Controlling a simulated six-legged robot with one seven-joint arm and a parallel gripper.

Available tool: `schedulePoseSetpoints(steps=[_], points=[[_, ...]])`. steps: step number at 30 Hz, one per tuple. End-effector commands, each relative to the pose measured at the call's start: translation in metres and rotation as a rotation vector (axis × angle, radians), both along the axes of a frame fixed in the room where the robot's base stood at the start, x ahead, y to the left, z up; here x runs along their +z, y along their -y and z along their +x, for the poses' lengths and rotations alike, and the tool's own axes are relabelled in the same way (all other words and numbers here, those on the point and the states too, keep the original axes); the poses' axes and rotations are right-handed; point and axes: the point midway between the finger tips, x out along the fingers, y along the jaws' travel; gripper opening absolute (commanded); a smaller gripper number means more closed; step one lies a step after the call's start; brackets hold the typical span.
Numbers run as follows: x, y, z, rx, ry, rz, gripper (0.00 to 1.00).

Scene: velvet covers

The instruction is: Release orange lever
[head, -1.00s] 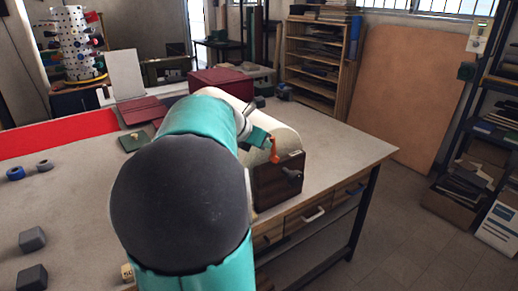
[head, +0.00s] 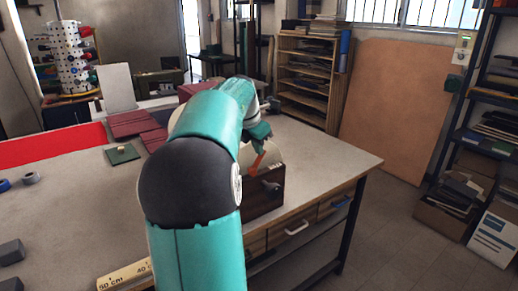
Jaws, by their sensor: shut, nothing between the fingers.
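The orange lever (head: 258,161) is on the wooden box (head: 266,194) at the table's right side, and it leans, its upper end to the right. A grey handle (head: 271,187) is on the box's front. A cream rounded roll or cover lies behind the lever, partly hidden by my arm. My gripper (head: 263,142) is shut, with nothing held, just above the lever's upper end. I cannot tell whether it touches the lever. My arm hides the left part of the box.
The grey table (head: 330,155) has drawers (head: 297,227) below its right edge. A wooden ruler (head: 124,276), a green pad (head: 122,154), maroon covers (head: 135,123) and grey blocks (head: 12,252) lie on it. The table's right end is clear.

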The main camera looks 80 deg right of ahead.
Motion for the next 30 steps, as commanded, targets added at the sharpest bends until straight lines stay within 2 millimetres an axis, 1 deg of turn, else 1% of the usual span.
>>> schedulePoseSetpoints(steps=[3,22,26,30], points=[[-0.003,0.002,0.003,0.002,-0.001,0.002,0.0],[-0.003,0.002,0.004,0.002,-0.002,0.0,0.0],[0.003,-0.004,0.012,0.005,-0.003,0.0,0.0],[0.013,-0.015,0.025,0.005,-0.001,-0.001,0.0]])
